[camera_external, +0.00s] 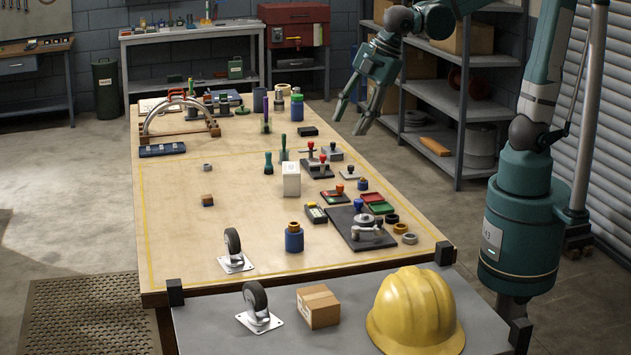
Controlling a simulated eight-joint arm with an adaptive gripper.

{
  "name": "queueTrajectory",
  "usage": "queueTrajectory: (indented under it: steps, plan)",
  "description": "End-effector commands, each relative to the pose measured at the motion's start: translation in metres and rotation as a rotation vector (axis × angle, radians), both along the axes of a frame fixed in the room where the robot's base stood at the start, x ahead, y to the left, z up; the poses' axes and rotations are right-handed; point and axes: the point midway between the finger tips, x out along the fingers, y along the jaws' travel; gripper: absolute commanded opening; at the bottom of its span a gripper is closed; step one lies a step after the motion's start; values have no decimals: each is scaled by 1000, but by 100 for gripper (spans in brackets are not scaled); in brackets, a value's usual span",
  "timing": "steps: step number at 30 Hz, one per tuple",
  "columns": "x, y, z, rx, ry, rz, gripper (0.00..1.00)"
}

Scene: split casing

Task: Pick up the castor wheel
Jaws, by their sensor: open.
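Two castor wheels show, each a dark wheel on a bright metal plate. One castor wheel (234,243) stands upright near the front left of the wooden table (185,225). The other castor wheel (257,302) stands on the grey surface (205,325) in the foreground. My gripper (349,125) is open and empty, with its fingers pointing down. It appears raised, toward the right side of the table, far from both castor wheels. Nothing hides either wheel.
A cardboard box (318,306) and a yellow hard hat (414,308) stand right of the foreground castor. A blue jar (294,238), a white block (291,180) and several stamps and tools crowd the table's right half. The table's left middle is mostly clear around a small brown block (207,200).

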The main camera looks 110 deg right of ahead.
Motion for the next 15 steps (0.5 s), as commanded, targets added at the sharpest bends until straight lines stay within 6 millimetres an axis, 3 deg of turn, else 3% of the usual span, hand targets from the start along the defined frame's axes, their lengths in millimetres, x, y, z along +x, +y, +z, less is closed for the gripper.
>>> queueTrajectory:
  steps: [15]
  plan:
    - [88,4,-15,-143,113,218,41]
